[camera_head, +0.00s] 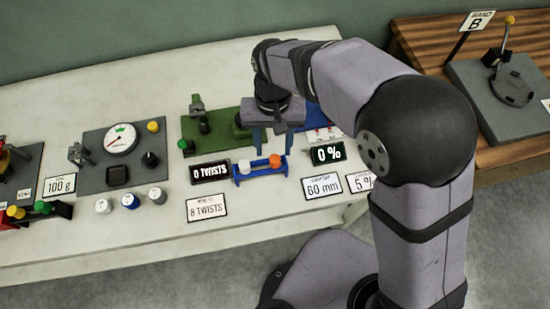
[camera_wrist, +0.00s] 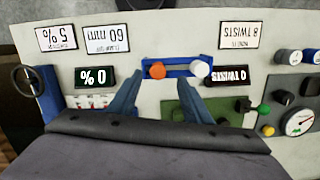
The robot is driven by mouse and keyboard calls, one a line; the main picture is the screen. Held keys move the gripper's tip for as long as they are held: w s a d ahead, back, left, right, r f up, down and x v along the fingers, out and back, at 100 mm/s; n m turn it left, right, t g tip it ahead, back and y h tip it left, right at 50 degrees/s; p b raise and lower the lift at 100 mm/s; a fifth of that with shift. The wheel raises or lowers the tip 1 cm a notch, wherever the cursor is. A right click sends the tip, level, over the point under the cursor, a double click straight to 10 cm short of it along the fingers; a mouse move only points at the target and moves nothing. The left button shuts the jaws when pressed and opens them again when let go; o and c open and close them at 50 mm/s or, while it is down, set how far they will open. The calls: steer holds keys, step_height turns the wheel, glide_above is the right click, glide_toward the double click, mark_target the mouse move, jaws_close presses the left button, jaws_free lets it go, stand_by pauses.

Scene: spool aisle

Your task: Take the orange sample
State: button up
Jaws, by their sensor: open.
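The orange sample (camera_head: 274,160) stands at the right end of a small blue rack (camera_head: 260,173), beside a white sample (camera_head: 244,167). In the wrist view the orange sample (camera_wrist: 157,70) is at the left of the rack (camera_wrist: 179,61) and the white sample (camera_wrist: 200,69) at the right. My gripper (camera_head: 273,145) is open, pointing down over the bench near the back of the rack. In the wrist view my gripper (camera_wrist: 163,93) shows two blue fingers spread apart, with nothing between them. The orange sample appears just beyond the fingertips. I cannot tell the exact height gap.
A "0 TWISTS" display (camera_head: 210,171) and a "0 %" display (camera_head: 326,153) flank the rack. A green fixture (camera_head: 220,130) stands behind left. A gauge station (camera_head: 122,140) and several small capped pieces are farther left. A card "8 TWISTS" (camera_head: 206,208) lies in front.

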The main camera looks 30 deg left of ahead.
mark_target(275, 158)
steer(key=shift+s+d+f+p, duration=0.1)
steer(key=shift+f+p, duration=0.15)
steer(key=shift+f, duration=0.5)
steer(key=shift+d+f+p, duration=0.15)
steer(key=shift+f+p, duration=0.1)
steer(key=shift+f, duration=0.5)
steer(key=shift+s+d+f+p, duration=0.1)
steer(key=shift+f+p, duration=0.15)
steer(key=shift+f, duration=0.5)
steer(key=c, duration=1.1)
steer(key=shift+c, duration=0.2)
steer(key=shift+r, duration=0.1)
step_height(275, 158, up, 10)
steer(key=b, duration=0.2)
